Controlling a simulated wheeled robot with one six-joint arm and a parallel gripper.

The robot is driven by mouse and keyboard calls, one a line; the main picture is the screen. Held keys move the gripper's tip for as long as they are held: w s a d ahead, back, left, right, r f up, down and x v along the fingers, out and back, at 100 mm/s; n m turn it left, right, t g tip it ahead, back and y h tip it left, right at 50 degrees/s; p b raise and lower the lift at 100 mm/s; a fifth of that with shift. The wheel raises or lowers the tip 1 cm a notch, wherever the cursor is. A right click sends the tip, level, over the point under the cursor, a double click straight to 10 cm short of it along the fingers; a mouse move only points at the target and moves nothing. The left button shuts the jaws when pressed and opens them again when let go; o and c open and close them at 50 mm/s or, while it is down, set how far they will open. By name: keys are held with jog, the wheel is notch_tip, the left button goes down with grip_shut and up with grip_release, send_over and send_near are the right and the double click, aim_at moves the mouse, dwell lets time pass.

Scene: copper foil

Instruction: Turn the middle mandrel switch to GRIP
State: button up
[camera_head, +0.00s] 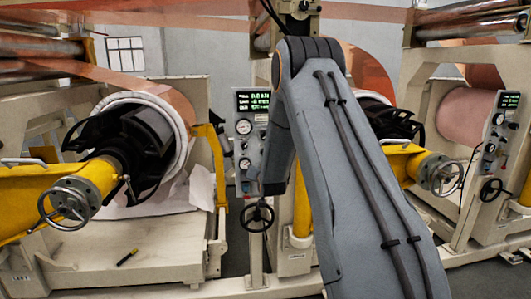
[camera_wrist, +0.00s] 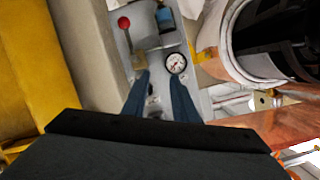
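The middle machine's control panel (camera_head: 243,160) stands left of my arm in the head view. It carries a green-lit display (camera_head: 253,102), gauges (camera_head: 244,127) and small controls partly covered by my arm. In the wrist view the grey panel (camera_wrist: 113,48) lies close below my gripper (camera_wrist: 158,76). My two blue-grey fingers are apart, with nothing held between them. Small dark and metallic controls (camera_wrist: 153,90) show between the fingers; which is the mandrel switch, and its setting, I cannot tell. In the head view my arm hides most of my gripper.
In the wrist view a round gauge (camera_wrist: 176,63) sits close by the right fingertip. In the head view a black handwheel (camera_head: 257,215) is below the panel. Another control panel (camera_head: 497,130) is far right.

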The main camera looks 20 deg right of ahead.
jog(key=shift+w+d+r+m+t+h+p, duration=0.3)
jog(key=shift+w+d+r+t+p, duration=0.2)
jog(key=shift+w+d, duration=1.05)
jog(key=shift+w+d+r+m+t+h+p, duration=0.4)
jog(key=shift+w+d, duration=0.7)
jog(key=shift+w, duration=0.95)
jog(key=shift+w+d+r+m+t+h+p, duration=0.1)
jog(key=shift+w+d+r+t+h+p, duration=0.35)
jog(key=shift+w+d, duration=1.1)
jog(key=shift+w+a+f+t+y, duration=0.15)
jog(key=shift+w+a+t+y, duration=0.05)
jog(key=shift+a+t+y, duration=0.05)
grip_shut()
